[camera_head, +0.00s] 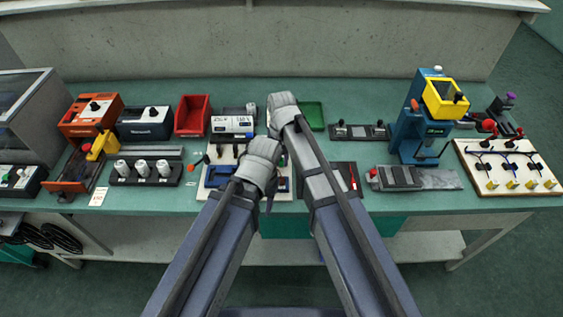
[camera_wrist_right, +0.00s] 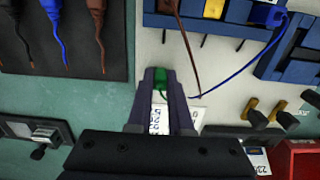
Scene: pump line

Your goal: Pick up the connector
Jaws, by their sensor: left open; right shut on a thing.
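My right gripper (camera_wrist_right: 160,74) is shut on a small green connector (camera_wrist_right: 160,88) in the right wrist view. The connector sits between the two dark fingers, over a pale board (camera_wrist_right: 222,62); whether it touches the board I cannot tell. In the head view my right gripper's fingertips are largely hidden behind my arms. My left gripper (camera_head: 268,203) is open and empty-looking, low over the front part of the same board (camera_head: 283,194). Blue terminal blocks (camera_wrist_right: 290,55) with a brown wire (camera_wrist_right: 186,45) and a blue wire (camera_wrist_right: 250,66) lie close to the right gripper.
A dark mat (camera_wrist_right: 65,65) with loose wires lies beside the board. A red bin (camera_head: 193,115) and a green bin (camera_head: 313,115) stand behind. A blue and yellow press (camera_head: 408,130) stands to the right. Some green bench (camera_head: 405,195) is clear at the front.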

